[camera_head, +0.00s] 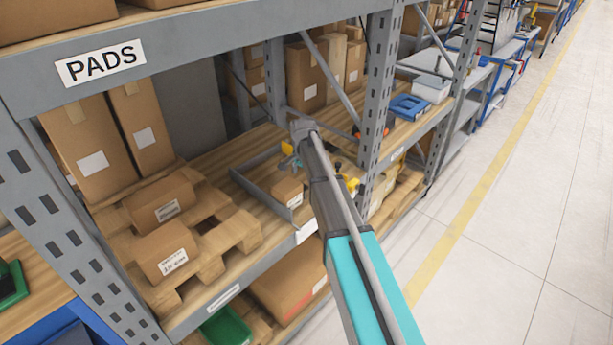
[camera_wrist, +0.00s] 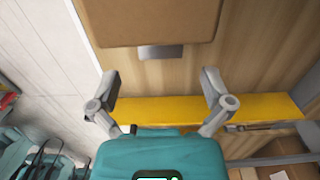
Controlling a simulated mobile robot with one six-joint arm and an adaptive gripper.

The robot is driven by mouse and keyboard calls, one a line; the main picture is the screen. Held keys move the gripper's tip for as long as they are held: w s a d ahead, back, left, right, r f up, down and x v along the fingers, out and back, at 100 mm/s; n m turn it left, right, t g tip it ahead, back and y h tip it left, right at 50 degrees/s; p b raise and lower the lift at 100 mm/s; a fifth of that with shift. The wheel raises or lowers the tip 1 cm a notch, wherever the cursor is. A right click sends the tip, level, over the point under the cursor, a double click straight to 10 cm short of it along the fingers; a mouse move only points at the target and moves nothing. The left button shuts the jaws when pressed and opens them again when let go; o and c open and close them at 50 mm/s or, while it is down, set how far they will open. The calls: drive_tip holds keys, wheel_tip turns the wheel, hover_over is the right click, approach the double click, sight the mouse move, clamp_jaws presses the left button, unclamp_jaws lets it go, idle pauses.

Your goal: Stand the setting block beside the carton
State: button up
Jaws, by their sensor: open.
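My gripper (camera_wrist: 161,82) is open, its two fingers wide apart with nothing between the tips. A brown carton (camera_wrist: 150,20) fills the top of the wrist view, ahead of the fingers. A small grey block-like piece (camera_wrist: 160,52) shows at the carton's near edge; I cannot tell if it is the setting block or if it touches the carton. A long yellow bar (camera_wrist: 255,106) lies across the view behind the fingertips. In the head view my arm partly hides the gripper (camera_head: 290,163), above a small carton (camera_head: 288,190) on the shelf.
A low grey tray edge (camera_head: 262,160) stands beside the small carton. Left of it, cartons (camera_head: 165,249) rest on a wooden pallet (camera_head: 231,231). A grey rack upright (camera_head: 375,85) stands right of my arm. A blue item (camera_head: 408,106) lies farther along the shelf.

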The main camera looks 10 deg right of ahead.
wheel_tip(320, 180, up, 7)
drive_tip(key=p, duration=0.6)
drive_tip(key=shift+r+p, duration=0.2)
drive_tip(key=shift+p, duration=0.2)
idle(0.3)
drive_tip(key=s+d+n, duration=0.1)
drive_tip(key=s+n, duration=0.9)
drive_tip(key=s, duration=1.9)
drive_tip(key=shift+s+n, duration=0.15)
drive_tip(key=shift+n, duration=0.25)
